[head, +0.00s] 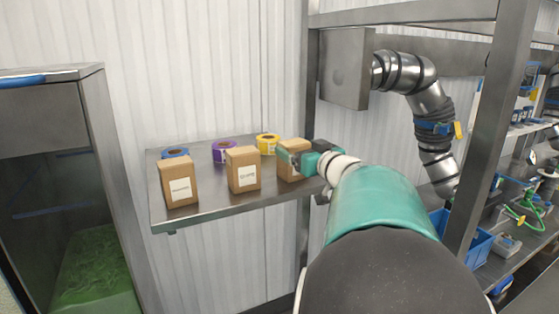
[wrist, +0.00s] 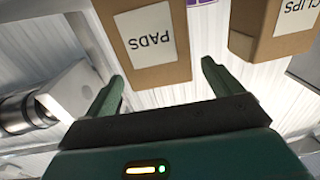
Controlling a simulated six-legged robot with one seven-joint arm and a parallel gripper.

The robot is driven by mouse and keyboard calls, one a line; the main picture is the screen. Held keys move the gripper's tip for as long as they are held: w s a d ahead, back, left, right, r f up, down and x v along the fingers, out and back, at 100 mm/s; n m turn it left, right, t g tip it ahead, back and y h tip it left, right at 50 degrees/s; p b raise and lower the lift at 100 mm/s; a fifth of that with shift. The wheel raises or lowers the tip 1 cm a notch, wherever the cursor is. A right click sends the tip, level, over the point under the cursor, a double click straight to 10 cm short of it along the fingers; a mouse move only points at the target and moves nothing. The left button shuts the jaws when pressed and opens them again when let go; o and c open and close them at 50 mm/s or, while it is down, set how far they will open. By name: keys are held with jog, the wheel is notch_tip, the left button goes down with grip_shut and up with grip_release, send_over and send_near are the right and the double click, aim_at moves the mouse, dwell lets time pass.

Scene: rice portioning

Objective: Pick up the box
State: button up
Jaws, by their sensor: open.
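Three brown cardboard boxes with white labels stand in a row on a metal shelf (head: 225,202): the left box (head: 179,170), the middle box (head: 242,158) and the right box (head: 292,148). My gripper (head: 296,159) is open at the right box and hides part of it. In the wrist view, a box labelled PADS (wrist: 160,75) lies ahead between the two green fingers (wrist: 163,76), its lower edge near the fingertip level. Contact cannot be told. A box labelled CLIPS (wrist: 262,48) is beside it to the right.
Blue (head: 174,153), purple (head: 225,149) and yellow (head: 268,142) rolls sit behind the boxes. A metal cabinet with a green interior (head: 90,265) stands at the left. The shelf's front strip is bare.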

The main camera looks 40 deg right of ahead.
jog(key=x, duration=0.3)
jog(key=shift+w+d+f, duration=0.1)
jog(key=shift+w+f, duration=0.05)
jog(key=shift+w, duration=0.15)
jog(key=c, duration=1.2)
